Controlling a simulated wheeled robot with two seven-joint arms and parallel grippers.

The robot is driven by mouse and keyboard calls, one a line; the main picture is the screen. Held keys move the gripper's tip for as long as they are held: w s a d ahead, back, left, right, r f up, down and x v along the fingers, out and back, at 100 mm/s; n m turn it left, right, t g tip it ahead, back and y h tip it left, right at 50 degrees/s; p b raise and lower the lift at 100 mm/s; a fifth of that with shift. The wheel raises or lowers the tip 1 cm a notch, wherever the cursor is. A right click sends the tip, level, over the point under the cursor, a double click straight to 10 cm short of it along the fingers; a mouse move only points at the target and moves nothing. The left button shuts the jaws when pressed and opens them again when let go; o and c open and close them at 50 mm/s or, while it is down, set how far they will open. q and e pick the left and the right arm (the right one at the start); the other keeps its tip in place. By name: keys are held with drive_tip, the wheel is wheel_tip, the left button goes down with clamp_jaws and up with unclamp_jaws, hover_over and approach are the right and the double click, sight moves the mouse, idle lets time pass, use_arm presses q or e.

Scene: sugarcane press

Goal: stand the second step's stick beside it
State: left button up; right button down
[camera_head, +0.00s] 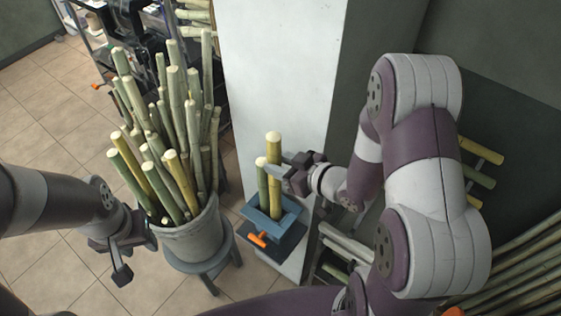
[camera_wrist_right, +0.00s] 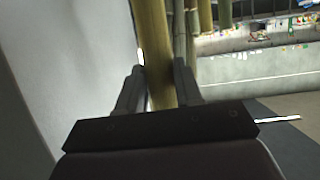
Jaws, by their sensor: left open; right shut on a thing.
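A yellow cane stick (camera_head: 274,150) stands upright in a blue square holder (camera_head: 290,222), close beside a greener stick (camera_head: 262,190). Both lower ends go down inside the holder's rim; whether the yellow one touches its floor is hidden. My right gripper (camera_head: 284,174) is shut on the yellow stick from the right. In the right wrist view the yellow stick (camera_wrist_right: 156,40) runs between the fingers, and a greenish stick (camera_wrist_right: 180,30) shows just right of it. My left gripper (camera_head: 120,262) is open and empty, left of the grey bucket.
A grey bucket (camera_head: 190,241) packed with several cane sticks (camera_head: 178,110) stands on a round stool (camera_head: 222,262) left of the holder. A white pillar (camera_head: 277,70) rises behind the holder. An orange handle (camera_head: 257,240) sits at the holder's front. More canes (camera_head: 520,260) lie at right.

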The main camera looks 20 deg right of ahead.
sight(280, 182)
drive_tip(key=shift+f+b, duration=3)
drive_tip(key=shift+f, duration=0.8)
drive_tip(key=shift+c, duration=0.6)
unclamp_jaws()
drive_tip(key=p+v, duration=0.3)
drive_tip(key=v, duration=0.2)
drive_tip(key=shift+r, duration=0.2)
drive_tip(key=shift+v, duration=0.95)
drive_tip(key=shift+f, duration=0.2)
